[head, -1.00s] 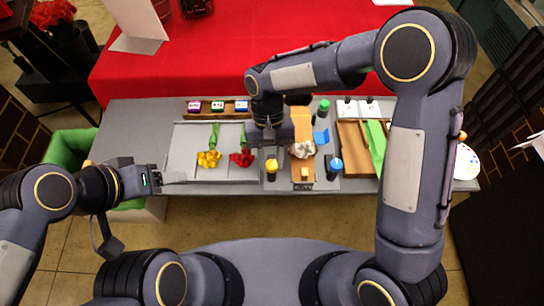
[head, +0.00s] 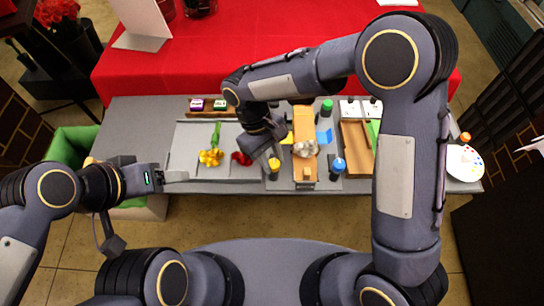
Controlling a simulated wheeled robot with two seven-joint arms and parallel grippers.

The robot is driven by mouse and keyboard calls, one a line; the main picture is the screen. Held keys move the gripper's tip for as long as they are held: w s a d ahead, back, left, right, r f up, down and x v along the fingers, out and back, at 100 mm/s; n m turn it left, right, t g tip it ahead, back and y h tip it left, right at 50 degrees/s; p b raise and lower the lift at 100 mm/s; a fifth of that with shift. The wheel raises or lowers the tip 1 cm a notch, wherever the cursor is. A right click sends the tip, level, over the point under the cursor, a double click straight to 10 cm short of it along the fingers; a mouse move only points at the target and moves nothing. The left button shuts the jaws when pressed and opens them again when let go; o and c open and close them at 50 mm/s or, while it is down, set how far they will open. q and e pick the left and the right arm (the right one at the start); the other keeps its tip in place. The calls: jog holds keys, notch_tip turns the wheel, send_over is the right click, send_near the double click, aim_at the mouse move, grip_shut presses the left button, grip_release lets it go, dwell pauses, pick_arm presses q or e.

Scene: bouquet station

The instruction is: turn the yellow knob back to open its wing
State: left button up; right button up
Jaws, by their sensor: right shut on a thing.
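The yellow knob (head: 274,164) tops a dark post at the front edge of the table, left of an orange-brown strip (head: 305,125). My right gripper (head: 272,155) reaches down to it from behind and is shut on it, tilted; its fingertips are hard to make out. A small yellow flap (head: 287,139), seemingly the wing, shows left of the strip, partly hidden by my gripper. A blue flap (head: 323,137) lies on the strip's right side. My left gripper (head: 176,176) is empty near the table's front left; its finger gap is unclear.
A blue knob (head: 338,164) stands right of the strip, and a whitish crumpled bundle (head: 305,148) lies on it. Yellow flowers (head: 211,157) and red flowers (head: 241,158) lie on the left tray. A brown tray (head: 356,148) is at right.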

dwell(0.4)
jog(key=o, duration=1)
jog(key=shift+c, duration=0.2)
jog(key=v, duration=0.8)
jog(key=shift+b, duration=0.4)
